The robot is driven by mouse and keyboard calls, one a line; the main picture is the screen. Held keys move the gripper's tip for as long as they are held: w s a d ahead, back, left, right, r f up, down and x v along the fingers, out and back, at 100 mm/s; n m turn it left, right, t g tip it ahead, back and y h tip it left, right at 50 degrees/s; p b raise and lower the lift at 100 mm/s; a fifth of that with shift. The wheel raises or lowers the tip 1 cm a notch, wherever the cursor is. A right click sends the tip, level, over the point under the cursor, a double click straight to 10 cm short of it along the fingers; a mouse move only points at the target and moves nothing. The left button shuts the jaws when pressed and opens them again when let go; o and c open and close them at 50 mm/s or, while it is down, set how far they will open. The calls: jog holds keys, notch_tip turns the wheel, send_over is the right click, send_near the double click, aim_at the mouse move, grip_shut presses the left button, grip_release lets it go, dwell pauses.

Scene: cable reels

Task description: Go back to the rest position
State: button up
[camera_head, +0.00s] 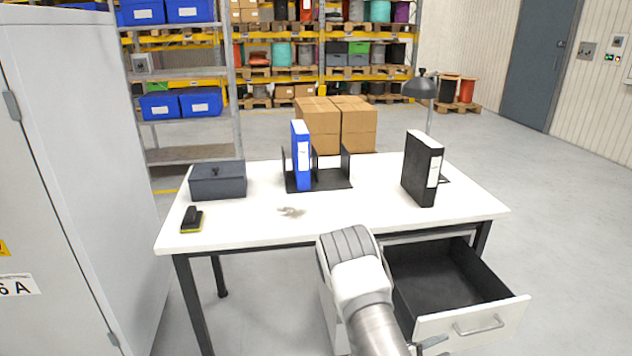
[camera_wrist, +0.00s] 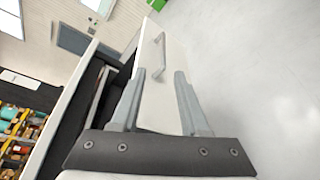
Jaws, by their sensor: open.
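My gripper (camera_wrist: 160,85) is open and empty, with its two fingers spread apart in the wrist view. Beyond the fingers is the white front of the desk drawer (camera_wrist: 152,108), with its grey bar handle (camera_wrist: 157,58). The fingers are not around the handle; I cannot tell how far off they are. In the head view the drawer (camera_head: 506,318) is pulled out and its dark inside looks empty. My arm reaches down in front of the desk, and at most a grey tip of my gripper (camera_head: 433,342) shows at the bottom edge.
The white desk (camera_head: 345,222) holds a grey box (camera_head: 218,181), a stapler-like black item (camera_head: 191,220), a blue binder (camera_head: 301,155) in a black rack (camera_head: 330,181), a black binder (camera_head: 420,168) and a lamp (camera_head: 420,87). A grey cabinet (camera_head: 80,180) stands left. Floor at right is clear.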

jog(key=s+a+r+m+g+y, duration=0.15)
jog(key=s+r+m+g, duration=0.25)
jog(key=r, duration=0.6)
jog(key=s+a+r+m+g+y, duration=0.1)
jog(key=s+r+m+g+y, duration=0.25)
jog(key=r, duration=0.75)
jog(key=s+a+r+m+t+y, duration=0.1)
jog(key=s+a+r+t+y, duration=0.35)
jog(key=s+a+r, duration=0.35)
jog(key=s+a+r+m+t+y, duration=0.25)
jog(key=s+a+r+y, duration=0.2)
jog(key=a+r, duration=0.4)
notch_tip(320, 180, up, 15)
jog(key=a+p, duration=0.2)
jog(key=p, duration=1.4)
jog(key=shift+a+r+n+y+p, duration=0.2)
jog(key=shift+a+n+y+p, duration=0.05)
jog(key=shift+n+y+p, duration=0.05)
jog(key=shift+d+t, duration=0.1)
jog(key=shift+t, duration=0.15)
